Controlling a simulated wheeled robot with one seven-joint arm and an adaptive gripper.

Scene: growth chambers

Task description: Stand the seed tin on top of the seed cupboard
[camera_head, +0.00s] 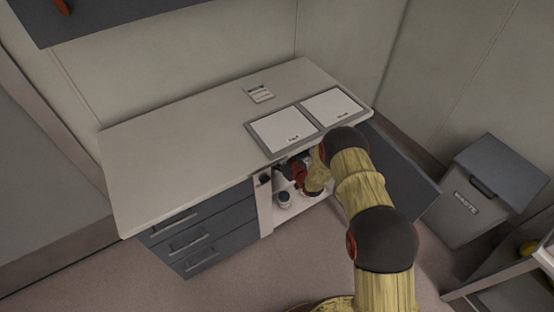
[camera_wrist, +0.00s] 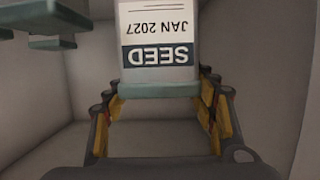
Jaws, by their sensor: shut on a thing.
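The seed tin (camera_wrist: 158,62) shows in the wrist view, with a pale body, a green-grey rim and a label reading "SEED JAN 2027", upside down in the picture. My gripper (camera_wrist: 160,92) has its fingers on both sides of the tin and is shut on it. In the head view my gripper (camera_head: 297,170) is at the open front of the white compartment under the worktop, partly hidden by my arm; the tin cannot be made out there. The cupboard (camera_head: 264,213) under the worktop has its dark door (camera_head: 405,170) swung open.
Another green-grey object (camera_wrist: 52,43) is at the wrist view's upper left. A small jar (camera_head: 284,201) stands low in the compartment. The worktop (camera_head: 190,130) holds two labelled panels (camera_head: 284,130) and a card (camera_head: 259,93); its left part is clear. A waste bin (camera_head: 475,200) stands right.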

